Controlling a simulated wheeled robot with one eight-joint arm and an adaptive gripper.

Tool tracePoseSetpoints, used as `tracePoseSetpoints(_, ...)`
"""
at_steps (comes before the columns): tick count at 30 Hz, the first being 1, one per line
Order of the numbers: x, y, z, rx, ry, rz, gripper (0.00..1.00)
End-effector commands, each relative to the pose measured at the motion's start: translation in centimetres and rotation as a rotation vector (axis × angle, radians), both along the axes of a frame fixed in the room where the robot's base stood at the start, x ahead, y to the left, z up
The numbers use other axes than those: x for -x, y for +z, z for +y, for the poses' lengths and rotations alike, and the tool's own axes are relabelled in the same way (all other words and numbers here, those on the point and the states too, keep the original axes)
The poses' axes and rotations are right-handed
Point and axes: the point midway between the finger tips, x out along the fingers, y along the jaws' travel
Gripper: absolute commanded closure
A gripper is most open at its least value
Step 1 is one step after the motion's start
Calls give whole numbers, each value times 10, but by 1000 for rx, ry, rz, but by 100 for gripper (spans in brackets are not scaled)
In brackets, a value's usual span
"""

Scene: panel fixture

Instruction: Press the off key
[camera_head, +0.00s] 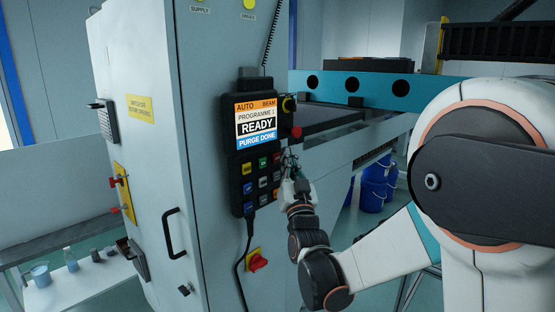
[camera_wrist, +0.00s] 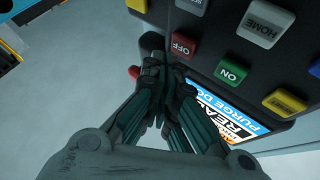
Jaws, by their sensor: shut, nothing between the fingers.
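The off key (camera_wrist: 184,45) is a red key marked OFF in the wrist view, next to the green ON key (camera_wrist: 231,73). In the head view it is the red key (camera_head: 277,158) at the right end of the top key row, below the screen. My gripper (camera_wrist: 167,62) is shut and empty, its dark fingertips just left of the off key in the wrist view. I cannot tell whether they touch the panel. In the head view my gripper (camera_head: 289,165) is at the right edge of the pendant (camera_head: 233,140). The screen (camera_head: 256,124) reads READY, PURGE DONE.
A white HOME key (camera_wrist: 265,22) and a yellow key (camera_wrist: 285,102) are near. A cable (camera_head: 240,262) hangs below, beside a red rotary switch (camera_head: 257,262). Blue buckets (camera_head: 374,185) stand behind.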

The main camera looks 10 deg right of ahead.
Motion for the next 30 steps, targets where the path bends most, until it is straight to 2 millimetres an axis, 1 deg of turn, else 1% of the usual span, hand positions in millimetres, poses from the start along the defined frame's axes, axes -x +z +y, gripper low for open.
tracePoseSetpoints(11, 0, 0, 0, 0, 0, 0, 100)
tracePoseSetpoints(21, -7, 0, 5, -1, 0, 0, 100)
tracePoseSetpoints(30, -7, 0, 5, 0, 0, 0, 100)
